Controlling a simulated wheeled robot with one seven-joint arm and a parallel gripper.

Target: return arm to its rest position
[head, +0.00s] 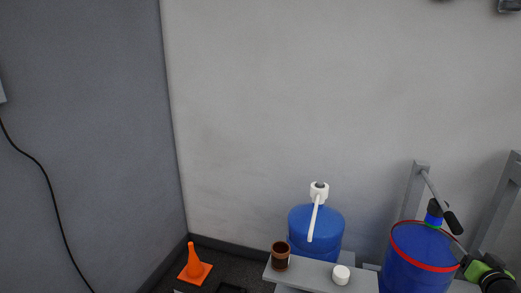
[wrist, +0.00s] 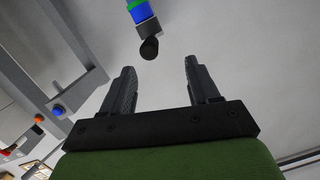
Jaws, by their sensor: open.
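My gripper (wrist: 159,65) is open, with two dark fingers spread apart on a black bar and a green body in the wrist view. Nothing is between the fingers. A part with a green band, a blue section and a black end (wrist: 149,46) shows just beyond and above the fingertips, apart from them in the picture. In the head view, a green and black part (head: 476,270) at the lower right edge looks like my arm's end; its fingers cannot be made out clearly there.
A blue drum (head: 412,272) with a red rim and pump-like fitting (head: 434,212) stands lower right, beside grey posts (head: 416,190). A blue jug (head: 328,222) with a white pump, a brown cup (head: 281,257) and an orange cone (head: 194,264) are nearby. The wall above is clear.

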